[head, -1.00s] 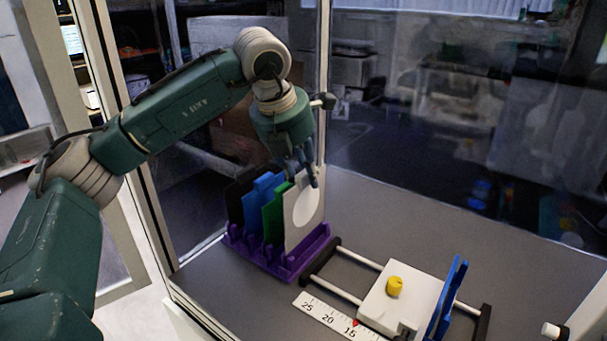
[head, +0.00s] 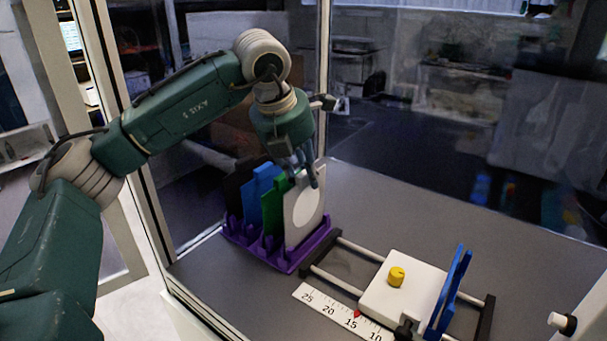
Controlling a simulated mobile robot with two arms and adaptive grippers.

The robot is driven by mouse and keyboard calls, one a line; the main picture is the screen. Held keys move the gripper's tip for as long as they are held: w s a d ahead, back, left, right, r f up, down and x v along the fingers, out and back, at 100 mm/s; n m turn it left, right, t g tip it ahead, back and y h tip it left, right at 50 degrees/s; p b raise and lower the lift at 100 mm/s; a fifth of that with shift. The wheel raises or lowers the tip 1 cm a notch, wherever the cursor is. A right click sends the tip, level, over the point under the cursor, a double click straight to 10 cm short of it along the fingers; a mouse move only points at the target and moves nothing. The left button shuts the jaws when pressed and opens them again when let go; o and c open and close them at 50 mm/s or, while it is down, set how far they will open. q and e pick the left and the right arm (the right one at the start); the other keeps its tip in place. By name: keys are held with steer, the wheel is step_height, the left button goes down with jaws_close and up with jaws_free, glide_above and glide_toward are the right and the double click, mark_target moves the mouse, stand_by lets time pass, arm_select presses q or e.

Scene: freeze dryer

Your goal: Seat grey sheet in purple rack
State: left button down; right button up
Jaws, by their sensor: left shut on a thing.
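The purple rack (head: 284,262) stands on the grey floor of the enclosure, left of centre. A light grey sheet (head: 292,234) with a white disc on its face stands upright at the rack's right end. Its lower edge is at the rack, but I cannot tell whether it is fully down in a slot. My left gripper (head: 307,180) is above the sheet and shut on its top edge. Green (head: 273,206), blue (head: 262,188) and black (head: 235,190) sheets stand in the rack to the left. My right gripper is not in view.
A sliding fixture with a white block (head: 405,298), yellow knob (head: 396,277) and blue upright plate (head: 447,292) stands at the right, close to the rack. A white ruler (head: 335,313) lies in front. A frame post (head: 322,80) rises behind my gripper. The floor behind the fixture is clear.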

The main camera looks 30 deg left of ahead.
arm_select(q)
steer(key=shift+f+b, duration=0.5)
steer(key=shift+f, duration=0.45)
steer(key=shift+f+b, duration=0.3)
steer(key=shift+b, duration=0.2)
steer(key=c, duration=1.5)
jaws_free()
steer(key=shift+o, duration=0.2)
steer(key=shift+r, duration=0.1)
steer(key=shift+p+v, duration=1.45)
steer(key=shift+v, duration=1.5)
